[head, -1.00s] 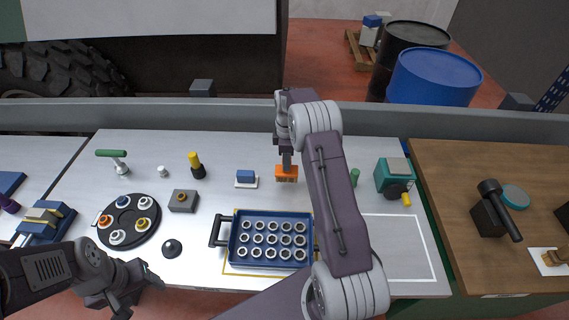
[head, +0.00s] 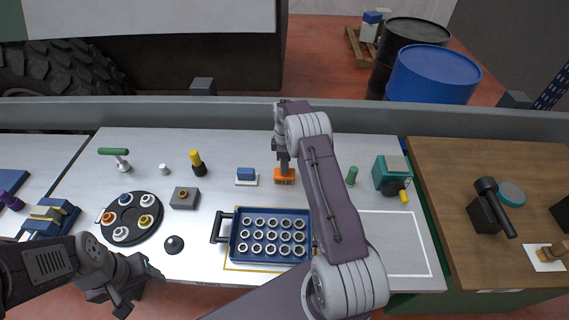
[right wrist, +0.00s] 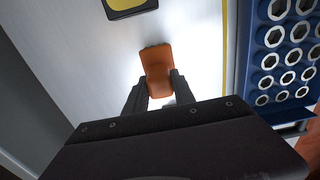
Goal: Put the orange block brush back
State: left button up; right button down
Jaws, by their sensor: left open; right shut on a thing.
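The orange block brush (head: 285,177) is at the back middle of the bench, behind the blue socket tray. My right gripper (head: 284,167) points down and is shut on it. In the right wrist view the orange brush (right wrist: 157,70) sits between the two dark fingertips. I cannot tell whether its underside touches the bench. My left gripper (head: 140,285) is open and empty at the front left edge of the bench. A blue block on a white pad (head: 246,176) stands left of the orange brush.
The blue tray (head: 231,262) of sockets lies in front, with a handle at its left. A round black holder (head: 129,240), a grey block (head: 184,198) and a black knob (head: 174,244) are left. A green cylinder (head: 352,175) and teal device (head: 392,175) are right. A white-outlined area (head: 405,245) is clear.

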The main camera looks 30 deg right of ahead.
jog(key=c, duration=1.1)
grip_release()
jog(key=shift+o, duration=0.2)
